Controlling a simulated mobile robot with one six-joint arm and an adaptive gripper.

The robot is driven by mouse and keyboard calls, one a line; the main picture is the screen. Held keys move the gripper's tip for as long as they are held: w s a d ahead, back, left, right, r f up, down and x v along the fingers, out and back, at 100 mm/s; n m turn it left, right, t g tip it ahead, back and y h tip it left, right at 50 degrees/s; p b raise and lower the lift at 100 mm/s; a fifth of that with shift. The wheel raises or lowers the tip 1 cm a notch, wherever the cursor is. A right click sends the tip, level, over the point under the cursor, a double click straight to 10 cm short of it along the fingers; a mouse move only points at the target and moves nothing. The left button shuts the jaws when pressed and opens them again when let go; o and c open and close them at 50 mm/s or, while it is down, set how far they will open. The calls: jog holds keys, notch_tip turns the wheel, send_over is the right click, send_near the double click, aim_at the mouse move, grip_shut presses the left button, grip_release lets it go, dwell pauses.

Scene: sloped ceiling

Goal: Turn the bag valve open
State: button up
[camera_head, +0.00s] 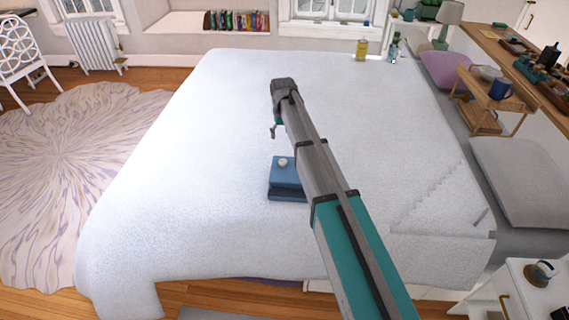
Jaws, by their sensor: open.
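A blue, folded-looking bag (292,179) lies on the bed, left of my arm and partly hidden behind it. A small round white piece that looks like its valve (283,162) sits on its top face. The valve's turn position is too small to make out. My gripper (274,132) points down above the bed, farther back than the bag and apart from it. Only a small part of the gripper shows below the arm's end; it is open, and I see nothing held in it.
The wide white bed (205,160) is mostly clear around the bag. A yellow bottle (361,49) and another small bottle (394,52) stand at its far edge. A wooden tray table (487,93) and a grey pillow (521,182) are at the right.

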aim_at(283, 161)
jog(key=shift+f+b, duration=5.45)
jog(key=shift+f, duration=0.35)
grip_shut()
jog(key=c, duration=1.2)
grip_release()
jog(key=o, duration=1.2)
